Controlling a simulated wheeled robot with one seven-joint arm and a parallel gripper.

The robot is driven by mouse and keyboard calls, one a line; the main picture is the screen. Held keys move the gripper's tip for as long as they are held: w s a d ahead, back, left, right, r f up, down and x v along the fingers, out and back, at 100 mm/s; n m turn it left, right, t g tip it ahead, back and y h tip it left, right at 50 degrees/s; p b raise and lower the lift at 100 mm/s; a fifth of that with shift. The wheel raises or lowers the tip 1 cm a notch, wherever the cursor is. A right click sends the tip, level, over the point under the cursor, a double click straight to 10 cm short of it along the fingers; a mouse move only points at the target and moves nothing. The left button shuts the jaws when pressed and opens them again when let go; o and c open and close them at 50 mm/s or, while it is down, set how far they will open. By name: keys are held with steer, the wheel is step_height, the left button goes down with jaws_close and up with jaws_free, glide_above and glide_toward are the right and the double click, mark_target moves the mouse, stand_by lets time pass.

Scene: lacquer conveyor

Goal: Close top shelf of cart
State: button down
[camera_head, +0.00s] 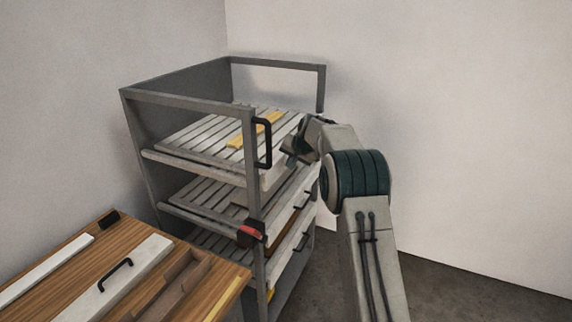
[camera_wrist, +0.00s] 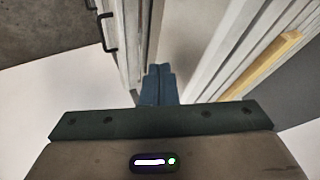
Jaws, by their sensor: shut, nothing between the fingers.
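The grey metal cart (camera_head: 190,97) stands against the back wall in the head view. Its slatted top shelf (camera_head: 185,138) carries a yellow strip (camera_head: 255,130). I cannot tell exactly how far this shelf stands out, as my arm hides part of its front. My gripper (camera_head: 290,153) is at the shelf's front right side, with its fingers together and empty. In the wrist view the shut blue fingers (camera_wrist: 158,84) point into the gap between the slatted shelf (camera_wrist: 228,62) on the right and a lower shelf front (camera_wrist: 142,40) on the left. Contact is unclear.
Lower slatted shelves (camera_head: 205,194) with black front handles (camera_head: 302,241) sit below. A wooden table (camera_head: 75,270) with boards stands at lower left. Floor (camera_head: 450,285) at right is clear.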

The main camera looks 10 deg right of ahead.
steer(key=s+d+f+b+v, duration=0.1)
steer(key=d+b+v, duration=0.15)
steer(key=v, duration=0.85)
steer(key=s+a+r+n+g, duration=0.1)
steer(key=s+r, duration=0.1)
steer(key=s, duration=1)
steer(key=s+f+n+g+h, duration=0.1)
steer(key=s+f, duration=0.2)
steer(key=s, duration=0.8)
steer(key=s+f+n+g, duration=0.1)
steer(key=s+f, duration=0.2)
steer(key=s, duration=0.9)
steer(key=s+f+n+g+h, duration=0.1)
steer(key=s+f+n, duration=0.1)
steer(key=s, duration=1)
steer(key=shift+f+h, duration=0.3)
steer(key=shift+f, duration=0.2)
